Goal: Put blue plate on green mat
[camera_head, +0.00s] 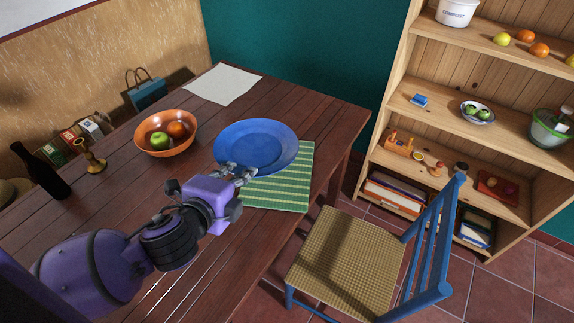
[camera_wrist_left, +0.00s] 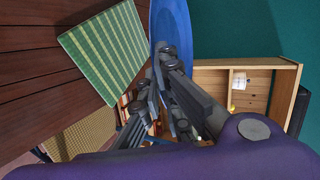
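The blue plate (camera_head: 262,138) is in the middle of the head view, over the far left part of the green striped mat (camera_head: 288,190) and the wood beside it. In the left wrist view the plate (camera_wrist_left: 172,22) shows as a narrow blue shape at the top, and the mat (camera_wrist_left: 103,52) lies apart to its left. My left gripper (camera_head: 236,171) is at the plate's near rim. In the left wrist view its fingers (camera_wrist_left: 164,62) are closed together at the rim and appear to grip it. The plate looks raised off the table. My right gripper is not in view.
An orange bowl (camera_head: 165,146) with fruit stands left of the plate. A dark bottle (camera_head: 42,171) and a brass candlestick (camera_head: 90,157) are farther left. White paper (camera_head: 223,84) lies at the back. A blue chair (camera_head: 345,250) and wooden shelves (camera_head: 400,75) are right of the table.

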